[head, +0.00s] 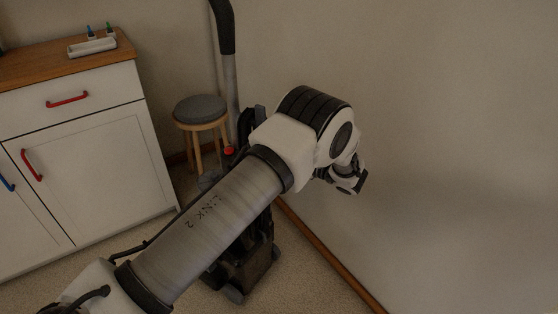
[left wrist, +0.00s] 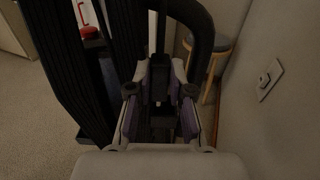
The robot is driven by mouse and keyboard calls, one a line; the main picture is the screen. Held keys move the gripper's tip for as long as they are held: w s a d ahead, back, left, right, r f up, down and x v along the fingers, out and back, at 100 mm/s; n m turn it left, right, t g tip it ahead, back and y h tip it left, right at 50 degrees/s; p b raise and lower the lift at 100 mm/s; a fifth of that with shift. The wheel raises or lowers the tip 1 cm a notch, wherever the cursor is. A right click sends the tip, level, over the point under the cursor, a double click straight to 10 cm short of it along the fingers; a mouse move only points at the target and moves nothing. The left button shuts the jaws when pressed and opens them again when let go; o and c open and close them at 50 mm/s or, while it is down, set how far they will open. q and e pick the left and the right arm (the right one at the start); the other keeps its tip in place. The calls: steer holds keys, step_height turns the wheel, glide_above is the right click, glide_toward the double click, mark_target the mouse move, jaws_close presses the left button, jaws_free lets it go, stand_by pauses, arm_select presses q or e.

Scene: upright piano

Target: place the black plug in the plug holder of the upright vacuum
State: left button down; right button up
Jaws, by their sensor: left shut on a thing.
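The upright vacuum stands by the wall behind my left arm. Its black handle (head: 224,28) rises at the top and its dark base (head: 248,268) shows below the arm; the arm hides its middle. My left gripper (head: 352,182) is to the right of the vacuum, close to the wall. In the left wrist view the left gripper (left wrist: 160,108) is shut on a small dark thing, the black plug (left wrist: 160,82), between its fingers. Dark ribbed vacuum parts (left wrist: 62,60) fill the left of that view. I cannot make out the plug holder. My right gripper is not in view.
A stool with a grey seat (head: 200,108) stands behind the vacuum. A white cabinet (head: 95,150) with a wooden top is at the left, bearing a white tray (head: 92,47). A wall socket (left wrist: 270,80) is at the right. The wall right of the gripper is bare.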

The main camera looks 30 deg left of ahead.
arm_select(q)
steer(key=f, duration=0.1)
steer(key=f+b, duration=0.1)
steer(key=f, duration=0.1)
steer(key=shift+w+a+f, duration=0.2)
steer(key=shift+w+a, duration=0.15)
steer(key=shift+w, duration=0.05)
steer(key=shift+f, duration=0.2)
steer(key=c, duration=1.1)
jaws_free()
steer(key=shift+o, duration=0.2)
